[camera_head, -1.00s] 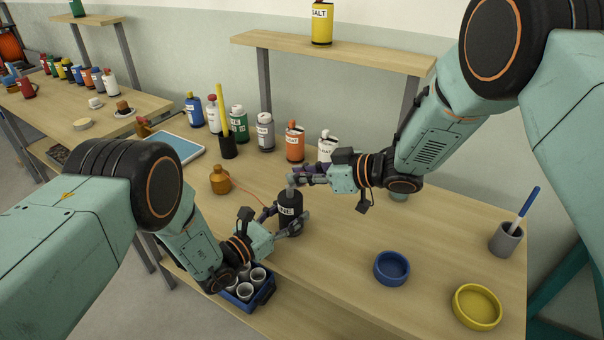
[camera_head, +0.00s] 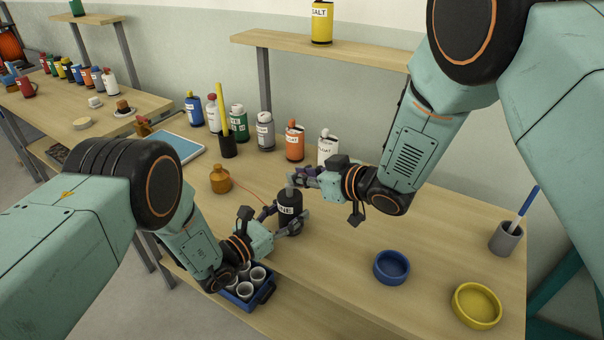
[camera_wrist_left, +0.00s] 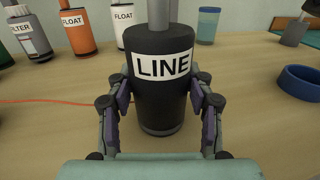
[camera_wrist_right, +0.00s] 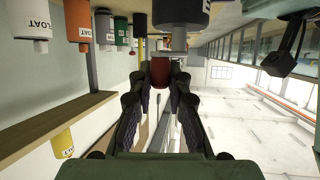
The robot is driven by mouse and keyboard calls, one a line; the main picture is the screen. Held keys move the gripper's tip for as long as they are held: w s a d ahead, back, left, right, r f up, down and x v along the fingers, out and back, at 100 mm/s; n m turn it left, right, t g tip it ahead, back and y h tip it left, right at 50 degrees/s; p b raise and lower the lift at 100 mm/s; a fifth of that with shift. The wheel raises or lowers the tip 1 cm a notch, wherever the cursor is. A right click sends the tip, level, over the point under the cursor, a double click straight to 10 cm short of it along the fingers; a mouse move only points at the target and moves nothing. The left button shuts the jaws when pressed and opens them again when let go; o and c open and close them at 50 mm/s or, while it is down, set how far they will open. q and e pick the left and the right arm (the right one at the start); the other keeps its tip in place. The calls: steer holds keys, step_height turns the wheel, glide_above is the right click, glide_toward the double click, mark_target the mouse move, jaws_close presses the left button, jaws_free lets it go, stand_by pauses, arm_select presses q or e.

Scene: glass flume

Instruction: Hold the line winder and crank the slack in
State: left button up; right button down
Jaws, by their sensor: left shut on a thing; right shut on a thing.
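The line winder (camera_head: 290,203) is a black upright cylinder with a white LINE label, standing on the wooden bench. My left gripper (camera_head: 286,221) is shut around its body; the left wrist view shows a finger on each side of the winder (camera_wrist_left: 163,95). My right gripper (camera_head: 295,179) is at the winder's top, shut on the crank knob. In the right wrist view the dark red knob (camera_wrist_right: 160,72) sits between the fingertips, beside the grey shaft. A thin orange line (camera_head: 250,192) runs from an amber jug (camera_head: 220,180) toward the winder, also seen in the left wrist view (camera_wrist_left: 50,101).
A blue crate (camera_head: 262,296) with several cups is below my left wrist. A blue bowl (camera_head: 391,267), a yellow bowl (camera_head: 477,305) and a grey pot (camera_head: 506,239) are at the right. Labelled bottles stand behind. The bench between winder and blue bowl is clear.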

steer(key=shift+s+m+t+h, duration=0.3)
steer(key=shift+m+t+h, duration=0.5)
steer(key=shift+m+h, duration=0.15)
steer(key=c, duration=1.3)
jaws_free()
steer(key=shift+o, duration=0.2)
steer(key=v, duration=1.2)
steer(key=shift+f, duration=0.15)
